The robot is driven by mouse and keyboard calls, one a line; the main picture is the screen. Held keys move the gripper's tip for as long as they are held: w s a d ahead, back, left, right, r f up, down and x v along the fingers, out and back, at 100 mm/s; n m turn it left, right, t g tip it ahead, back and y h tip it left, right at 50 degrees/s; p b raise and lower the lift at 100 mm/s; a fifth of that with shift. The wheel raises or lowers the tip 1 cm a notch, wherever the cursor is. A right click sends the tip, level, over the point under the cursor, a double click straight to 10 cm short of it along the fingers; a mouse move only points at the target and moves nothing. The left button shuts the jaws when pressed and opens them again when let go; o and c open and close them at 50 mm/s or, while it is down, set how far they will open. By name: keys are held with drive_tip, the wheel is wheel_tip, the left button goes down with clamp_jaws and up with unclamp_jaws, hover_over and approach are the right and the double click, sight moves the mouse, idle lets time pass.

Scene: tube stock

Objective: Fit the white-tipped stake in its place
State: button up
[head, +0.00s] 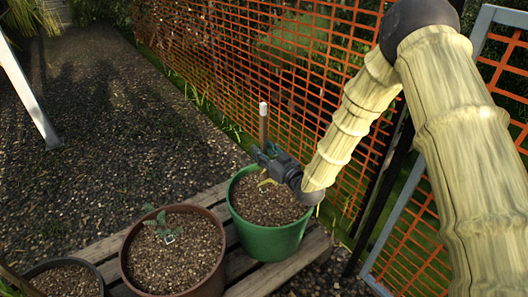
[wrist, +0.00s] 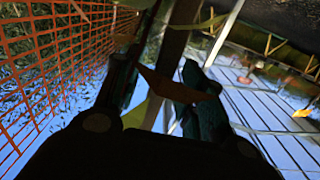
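The white-tipped stake (head: 263,126) is a thin brown rod, roughly upright, its white tip up, over the far side of the green pot (head: 268,241). My gripper (head: 264,157) is at its lower part, and the stake's foot is hidden there. In the wrist view the brown stake (wrist: 178,38) passes between the two dark fingers (wrist: 163,80); whether they press on it is unclear. Some yellow-green leaf shows by the fingers. In the brown pot (head: 122,262) a small seedling (head: 161,224) grows next to a small white square mark (head: 169,239).
The pots stand on a slatted wooden bench (head: 238,264). A darker pot (head: 65,280) is at the lower left. An orange mesh fence (head: 225,50) runs close behind my gripper, with a grey-framed panel at right. Open gravel (head: 110,130) lies to the left.

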drive_tip(key=v, duration=1.2)
idle(0.4)
